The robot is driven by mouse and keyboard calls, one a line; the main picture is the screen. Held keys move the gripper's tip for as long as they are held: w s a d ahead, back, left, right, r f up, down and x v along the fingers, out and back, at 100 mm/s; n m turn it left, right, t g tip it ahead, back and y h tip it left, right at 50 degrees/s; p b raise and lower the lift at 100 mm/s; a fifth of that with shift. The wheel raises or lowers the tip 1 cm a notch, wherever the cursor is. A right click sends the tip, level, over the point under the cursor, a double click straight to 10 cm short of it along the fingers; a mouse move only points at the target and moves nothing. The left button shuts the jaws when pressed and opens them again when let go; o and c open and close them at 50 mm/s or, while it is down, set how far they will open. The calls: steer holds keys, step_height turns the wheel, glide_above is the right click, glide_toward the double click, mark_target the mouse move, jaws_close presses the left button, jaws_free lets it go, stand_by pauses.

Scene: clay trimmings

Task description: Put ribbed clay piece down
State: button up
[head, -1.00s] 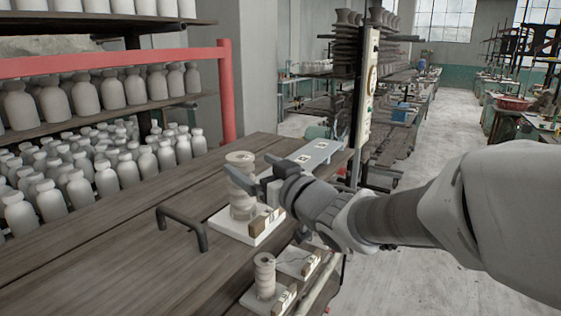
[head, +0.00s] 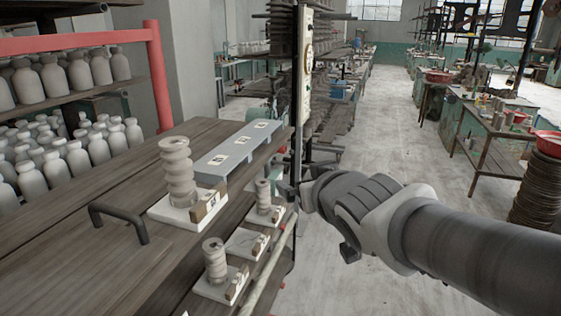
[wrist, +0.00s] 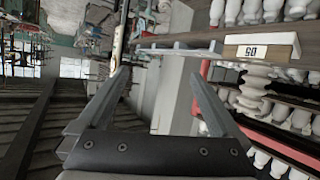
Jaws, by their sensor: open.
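A tall ribbed clay piece (head: 178,172) stands upright on a white base (head: 160,209) with a brown labelled block, on the wooden table. In the wrist view, the ribbed piece (wrist: 254,88) shows at the right, beside a white plate marked 05 (wrist: 262,47). Two smaller ribbed pieces stand upright on lower white bases, one farther back (head: 263,195) and one nearer (head: 215,258). My gripper (head: 290,190) is right of the tall piece and apart from it. In the wrist view, its fingers (wrist: 157,75) are spread wide with nothing between them.
A white base without a ribbed piece (head: 244,242) lies between the smaller pieces. A grey block with several labels (head: 238,148) lies behind the tall piece. A dark handle (head: 118,215) stands on the table (head: 85,235). A post (head: 302,90) rises behind my gripper. Bottle shelves are left.

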steer(key=s+d+f+m+g+h, duration=0.1)
steer(key=s+d+f+g, duration=0.2)
steer(key=s, duration=0.6)
steer(key=s+d+f+m+g+h, duration=0.1)
steer(key=s+d+f+m+g, duration=0.1)
steer(key=s, duration=0.7)
step_height(320, 180, down, 4)
steer(key=d+g, duration=0.1)
steer(key=g, duration=0.1)
steer(key=shift+d+r+g, duration=0.2)
steer(key=shift+d+g, duration=0.1)
steer(key=shift+g, duration=0.1)
